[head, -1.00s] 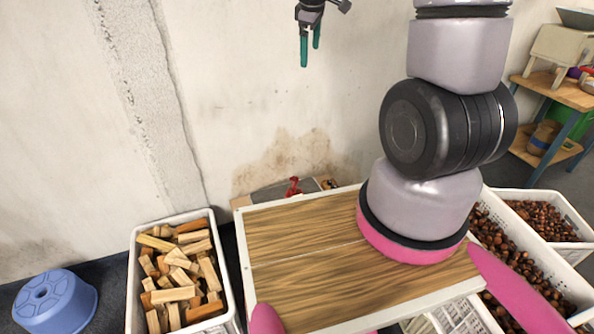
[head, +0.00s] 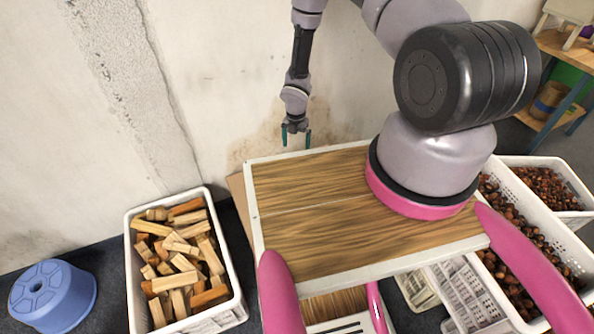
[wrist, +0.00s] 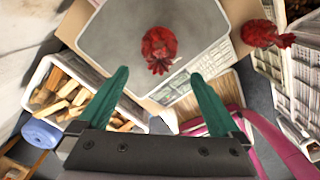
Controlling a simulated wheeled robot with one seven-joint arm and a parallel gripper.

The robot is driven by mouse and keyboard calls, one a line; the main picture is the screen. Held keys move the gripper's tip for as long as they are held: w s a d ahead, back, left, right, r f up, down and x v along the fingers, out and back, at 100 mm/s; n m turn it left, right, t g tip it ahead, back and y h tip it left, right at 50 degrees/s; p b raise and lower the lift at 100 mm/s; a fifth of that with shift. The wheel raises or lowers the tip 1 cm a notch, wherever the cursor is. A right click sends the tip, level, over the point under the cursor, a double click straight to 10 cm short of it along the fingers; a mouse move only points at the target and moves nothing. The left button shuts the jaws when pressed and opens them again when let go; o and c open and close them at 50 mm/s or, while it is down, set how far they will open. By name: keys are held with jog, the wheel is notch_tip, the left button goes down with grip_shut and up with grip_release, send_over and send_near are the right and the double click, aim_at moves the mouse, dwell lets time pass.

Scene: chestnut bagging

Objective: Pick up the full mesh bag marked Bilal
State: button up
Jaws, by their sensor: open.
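Two red mesh bags show in the wrist view. One bag (wrist: 158,48) sits on a grey surface, ahead of and between my fingers. I can read no name on either, so I cannot tell which is marked Bilal. My gripper (head: 297,137) is open and empty, its green fingers pointing down behind the wooden board in the head view. It also shows in the wrist view (wrist: 160,77), with the first bag apart from the fingertips. The head view shows neither bag.
The grey surface (wrist: 100,42) has cardboard around it. A white crate of wood pieces (head: 238,284) stands left of my board, with a blue tub (head: 52,294) farther left. Crates of chestnuts (head: 560,218) stand at the right. A wall is close behind my gripper.

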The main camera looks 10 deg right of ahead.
jog(key=f, duration=0.5)
jog(key=shift+s+f, duration=0.1)
jog(key=shift+s, duration=0.1)
jog(key=f, duration=0.6)
jog(key=shift+w+f, duration=0.2)
grip_shut()
